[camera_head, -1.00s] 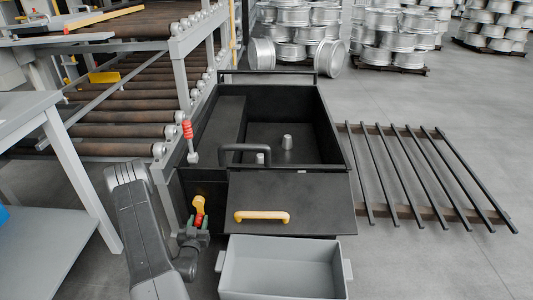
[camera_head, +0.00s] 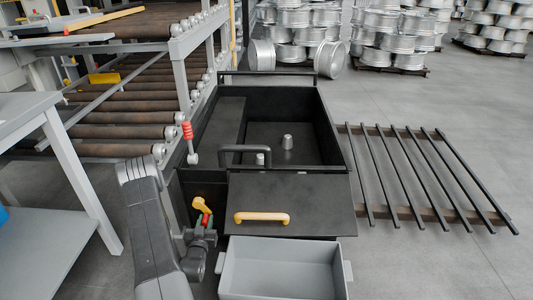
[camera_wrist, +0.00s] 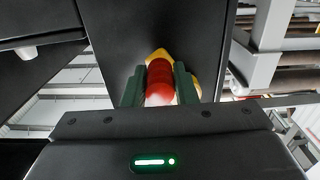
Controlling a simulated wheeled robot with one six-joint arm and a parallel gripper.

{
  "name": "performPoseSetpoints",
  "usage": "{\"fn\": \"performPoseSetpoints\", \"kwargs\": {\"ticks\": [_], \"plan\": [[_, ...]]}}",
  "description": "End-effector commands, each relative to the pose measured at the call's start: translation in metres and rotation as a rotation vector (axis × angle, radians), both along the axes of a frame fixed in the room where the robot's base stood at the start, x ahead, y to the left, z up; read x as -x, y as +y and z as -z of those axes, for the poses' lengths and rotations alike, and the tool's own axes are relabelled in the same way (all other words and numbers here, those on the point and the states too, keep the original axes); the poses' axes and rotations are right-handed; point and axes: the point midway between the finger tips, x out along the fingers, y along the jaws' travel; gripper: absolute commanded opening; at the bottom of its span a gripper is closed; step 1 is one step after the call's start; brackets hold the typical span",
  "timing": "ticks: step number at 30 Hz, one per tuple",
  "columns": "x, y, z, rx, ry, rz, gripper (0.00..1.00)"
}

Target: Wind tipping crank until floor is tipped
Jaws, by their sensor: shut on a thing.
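The tipping crank has a yellow arm (camera_head: 199,204) and a red handle (camera_head: 207,217), low on the front left of the black box (camera_head: 335,135). My gripper (camera_head: 208,223) is at the handle. In the wrist view the green fingers of my gripper (camera_wrist: 160,88) are shut on the red handle (camera_wrist: 160,80), one on each side, with the yellow arm (camera_wrist: 160,56) just beyond. The dark floor (camera_head: 268,136) of the box carries small grey pegs (camera_head: 287,142); I cannot tell any tilt. My arm hides part of the crank's surroundings.
A red-gripped lever (camera_head: 188,132) stands at the box's left side. A black front panel with a yellow handle (camera_head: 262,217) is above a grey bin (camera_head: 285,262). A slatted rack (camera_head: 410,170) lies right; a roller conveyor (camera_head: 125,132) and grey table (camera_head: 45,215) stand left.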

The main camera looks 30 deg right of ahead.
Motion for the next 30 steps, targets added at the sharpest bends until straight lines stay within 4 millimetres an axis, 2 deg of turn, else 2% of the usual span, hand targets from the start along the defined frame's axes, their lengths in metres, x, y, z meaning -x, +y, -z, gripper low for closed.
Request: {"fn": "performPoseSetpoints", "kwargs": {"ticks": [11, 21, 30], "plan": [[0.002, -0.003, -0.003, 0.001, -0.002, 0.003, 0.00], [0.012, -0.019, -0.028, 0.003, -0.004, 0.003, 0.00], [0.013, -0.019, -0.028, 0.002, -0.003, 0.003, 0.00]]}}
